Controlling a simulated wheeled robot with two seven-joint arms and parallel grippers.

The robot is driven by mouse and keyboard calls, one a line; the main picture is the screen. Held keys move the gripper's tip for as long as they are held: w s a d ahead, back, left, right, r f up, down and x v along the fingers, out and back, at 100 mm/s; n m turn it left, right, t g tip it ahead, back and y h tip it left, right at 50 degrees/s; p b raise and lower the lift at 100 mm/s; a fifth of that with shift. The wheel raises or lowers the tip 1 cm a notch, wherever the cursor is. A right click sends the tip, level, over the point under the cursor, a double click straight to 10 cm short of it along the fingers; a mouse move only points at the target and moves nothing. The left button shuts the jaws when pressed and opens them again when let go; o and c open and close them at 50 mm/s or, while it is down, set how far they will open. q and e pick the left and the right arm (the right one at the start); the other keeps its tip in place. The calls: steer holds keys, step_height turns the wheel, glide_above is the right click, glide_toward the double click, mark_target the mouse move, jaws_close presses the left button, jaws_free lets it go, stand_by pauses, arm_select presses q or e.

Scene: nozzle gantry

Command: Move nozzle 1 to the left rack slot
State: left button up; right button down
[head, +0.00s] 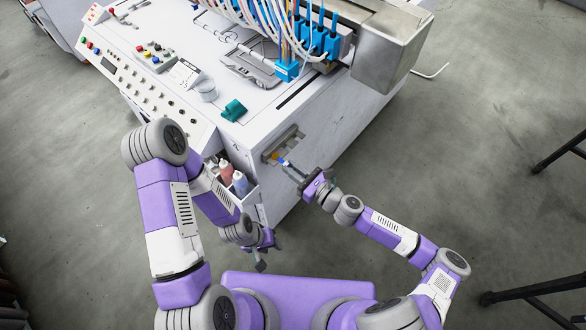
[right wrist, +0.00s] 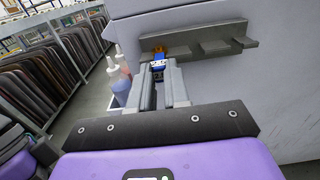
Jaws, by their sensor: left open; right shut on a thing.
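My right gripper (head: 289,170) is shut on a small blue nozzle (head: 283,161) at the grey rack (head: 292,139) on the machine's side. In the right wrist view the blue nozzle (right wrist: 158,66) is between the fingertips (right wrist: 161,78), at the left end of the rack (right wrist: 222,46). An orange-yellow piece (right wrist: 158,50) shows just above or behind it. I cannot tell whether the nozzle is seated in the slot or just in front of it, nor read a number on it. My left gripper (head: 260,266) is open and empty, low in front of the machine.
A holder with a red bottle (head: 225,171) and a blue bottle (head: 240,183) hangs left of the rack. On the machine top (head: 190,60) are a cup (head: 206,90), a green object (head: 234,110) and several blue nozzles (head: 318,38) with hoses. The rack's right part looks empty.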

steer(key=c, duration=1)
jaws_free()
steer(key=p+v, duration=0.1)
steer(key=v, duration=0.7)
steer(key=s+a+f+n+g+h+b, duration=0.2)
steer(key=s+a+f+n+g, duration=0.3)
steer(key=s+f+n+g, duration=0.65)
steer(key=s+d+n+h, duration=0.1)
steer(key=d+n+h, duration=0.1)
steer(key=d+n, duration=0.1)
steer(key=s+d+f+n+t+h+p, duration=0.1)
steer(key=d+n+h, duration=0.2)
steer(key=d+n, duration=0.1)
steer(key=s+d+f+n+h+p, duration=0.1)
steer(key=d+n+h, duration=0.2)
steer(key=d+n, duration=0.1)
steer(key=shift+s+d+t, duration=0.25)
steer(key=shift+s+d, duration=0.15)
steer(key=shift+d, duration=0.15)
